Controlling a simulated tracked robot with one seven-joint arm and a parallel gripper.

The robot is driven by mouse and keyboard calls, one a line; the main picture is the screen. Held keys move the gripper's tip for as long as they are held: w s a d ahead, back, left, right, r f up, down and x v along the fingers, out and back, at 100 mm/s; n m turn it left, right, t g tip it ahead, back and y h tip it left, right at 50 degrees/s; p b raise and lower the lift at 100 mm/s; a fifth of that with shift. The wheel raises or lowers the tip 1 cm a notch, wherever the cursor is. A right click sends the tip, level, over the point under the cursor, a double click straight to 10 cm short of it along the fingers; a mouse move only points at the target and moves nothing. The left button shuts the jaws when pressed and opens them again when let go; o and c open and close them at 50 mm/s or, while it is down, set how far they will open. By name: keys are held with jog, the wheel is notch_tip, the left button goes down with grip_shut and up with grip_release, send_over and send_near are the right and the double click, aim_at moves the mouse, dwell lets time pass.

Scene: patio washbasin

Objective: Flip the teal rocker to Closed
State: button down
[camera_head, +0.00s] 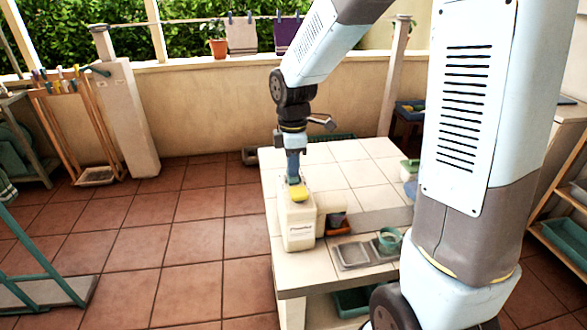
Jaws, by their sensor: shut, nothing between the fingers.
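My gripper (294,174) points straight down over the left part of the white tiled counter (352,173). Its fingers look shut with nothing between them. I cannot tell whether the fingertips touch that yellow top. I cannot make out a teal rocker or a Closed mark in this view; it may be hidden or too small to see.
A grey soap dish (353,255) and a teal cup (389,240) sit on the counter's front ledge. A teal tub (352,301) is below. Open terracotta floor (190,235) lies to the left.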

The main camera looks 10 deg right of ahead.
jog(key=shift+r, duration=0.1)
notch_tip(320, 180, up, 13)
jog(key=s, duration=0.2)
jog(key=shift+s+r, duration=0.2)
jog(key=shift+s, duration=0.2)
dwell(0.4)
